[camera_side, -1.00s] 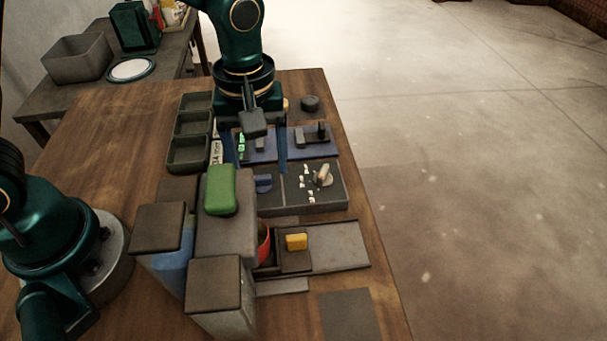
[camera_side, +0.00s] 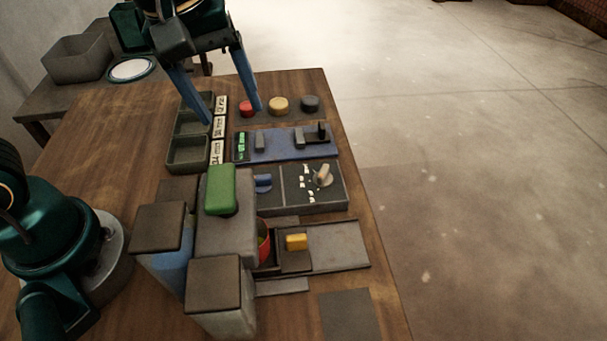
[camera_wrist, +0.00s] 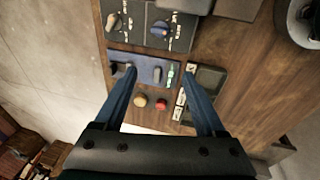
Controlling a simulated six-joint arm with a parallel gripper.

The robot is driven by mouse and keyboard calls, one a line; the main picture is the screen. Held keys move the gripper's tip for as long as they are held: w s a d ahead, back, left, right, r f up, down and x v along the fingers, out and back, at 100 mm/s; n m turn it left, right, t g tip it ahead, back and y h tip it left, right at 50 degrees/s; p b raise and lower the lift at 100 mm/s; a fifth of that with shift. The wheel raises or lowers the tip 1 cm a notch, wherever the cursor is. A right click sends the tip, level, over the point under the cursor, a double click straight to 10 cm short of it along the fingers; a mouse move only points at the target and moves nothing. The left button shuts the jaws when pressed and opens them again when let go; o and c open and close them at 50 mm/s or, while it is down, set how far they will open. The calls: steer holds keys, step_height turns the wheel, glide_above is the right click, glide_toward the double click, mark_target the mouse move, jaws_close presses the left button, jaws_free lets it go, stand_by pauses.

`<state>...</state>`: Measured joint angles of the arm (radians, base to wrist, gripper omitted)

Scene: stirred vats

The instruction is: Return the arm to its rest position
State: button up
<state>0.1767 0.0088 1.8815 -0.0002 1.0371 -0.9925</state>
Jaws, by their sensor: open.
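My gripper (camera_side: 234,116) is open and empty, with its two blue fingers wide apart. In the side view it hangs above the far part of the table, over the three trays (camera_side: 188,153) and near the red button (camera_side: 247,108). In the wrist view my gripper (camera_wrist: 163,68) spans the blue panel (camera_wrist: 142,67) and the buttons, with nothing between the fingers. My arm's upper links leave the top of the side view.
A grey bin (camera_side: 78,60) sits on a back table.

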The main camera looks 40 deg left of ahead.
steer(key=s+a+m+t, duration=0.3)
steer(key=s+a+m, duration=0.1)
steer(key=s+m, duration=0.5)
steer(key=shift+s+a+r, duration=0.15)
steer(key=shift+a, duration=0.15)
